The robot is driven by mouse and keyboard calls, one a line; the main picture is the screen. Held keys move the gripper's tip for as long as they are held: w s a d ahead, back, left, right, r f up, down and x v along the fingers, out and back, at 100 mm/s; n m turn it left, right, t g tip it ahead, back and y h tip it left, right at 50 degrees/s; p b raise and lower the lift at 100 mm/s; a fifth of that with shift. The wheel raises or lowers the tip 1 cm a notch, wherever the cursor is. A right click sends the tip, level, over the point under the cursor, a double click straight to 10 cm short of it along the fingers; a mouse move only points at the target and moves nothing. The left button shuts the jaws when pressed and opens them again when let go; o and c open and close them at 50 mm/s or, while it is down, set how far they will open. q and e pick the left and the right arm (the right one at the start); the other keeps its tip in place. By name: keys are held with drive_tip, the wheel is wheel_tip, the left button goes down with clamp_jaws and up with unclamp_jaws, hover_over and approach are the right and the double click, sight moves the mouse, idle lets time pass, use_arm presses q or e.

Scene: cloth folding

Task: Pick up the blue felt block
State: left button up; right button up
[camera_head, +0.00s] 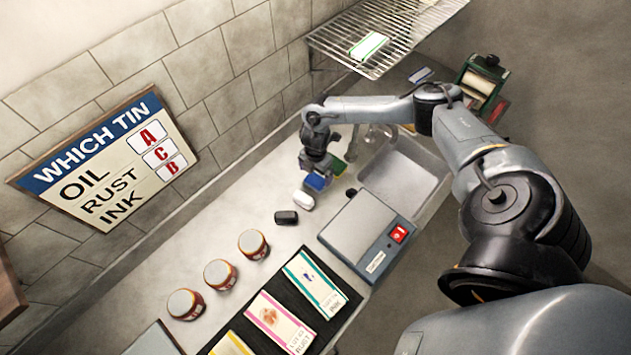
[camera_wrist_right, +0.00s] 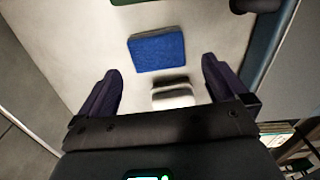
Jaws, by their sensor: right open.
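The blue felt block (camera_wrist_right: 157,52) lies on the pale counter in the right wrist view, ahead of and between the two dark fingers. It also shows in the head view (camera_head: 317,182), partly hidden just below my right gripper (camera_head: 316,168). A white block with a dark part (camera_wrist_right: 172,94) lies nearer the gripper, between the fingertips in that view. A green block (camera_head: 338,166) lies just beyond the blue one. My left gripper is in neither view.
A black block (camera_head: 286,217) and the white block (camera_head: 303,200) lie close by on the counter. A grey boxy device (camera_head: 352,238) with a red switch and a sink (camera_head: 400,180) stand to the right. Several brown jars (camera_head: 252,243) and label cards on a black mat are nearer.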

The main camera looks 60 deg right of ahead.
sight(316, 180)
drive_tip(key=shift+w+d+f, duration=0.1)
drive_tip(key=shift+f, duration=1.45)
drive_tip(key=shift+d+f, duration=0.1)
drive_tip(key=shift+f, duration=1.4)
drive_tip(key=c, duration=0.9)
drive_tip(key=shift+o, duration=0.2)
drive_tip(key=shift+r, duration=0.15)
drive_tip(key=shift+r, duration=0.5)
drive_tip(key=r, duration=0.1)
drive_tip(key=s+r, duration=0.1)
drive_tip(key=r, duration=0.1)
drive_tip(key=shift+a+r, duration=0.1)
drive_tip(key=shift+r, duration=0.1)
drive_tip(key=s+a+r, duration=0.3)
drive_tip(key=s+r, duration=0.3)
drive_tip(key=s, duration=0.4)
drive_tip(key=shift+r+p, duration=0.15)
drive_tip(key=shift+p, duration=0.15)
drive_tip(key=shift+a, duration=0.1)
